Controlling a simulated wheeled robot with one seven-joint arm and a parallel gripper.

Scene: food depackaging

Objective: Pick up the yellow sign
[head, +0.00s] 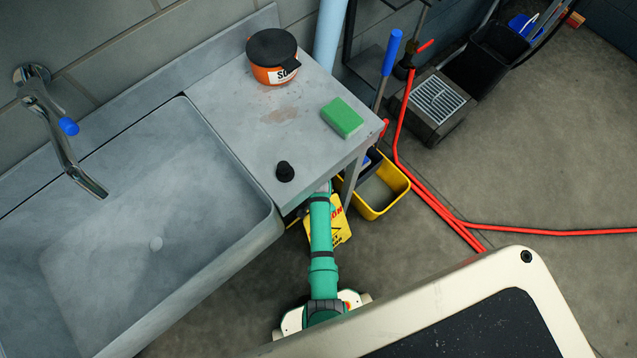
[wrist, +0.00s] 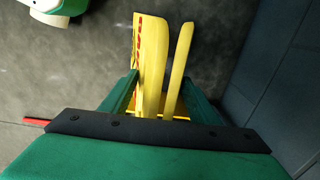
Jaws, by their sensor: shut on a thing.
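The yellow sign (head: 341,228) shows in the head view beside my green arm, just below the front edge of the sink counter. My arm covers part of it. In the wrist view the sign (wrist: 150,62) appears as two thin yellow panels side by side, with red lettering on the left one. My gripper (wrist: 161,78) has its green fingers on either side of the panels and is shut on the sign. In the head view the fingertips are hidden by the counter edge and the arm.
The metal sink (head: 150,235) and its counter (head: 235,115) stand above. An orange tub (head: 273,72), a green sponge (head: 342,118) and a black knob (head: 285,172) are on the counter. A yellow bucket (head: 398,190) and red hose (head: 440,205) lie close right.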

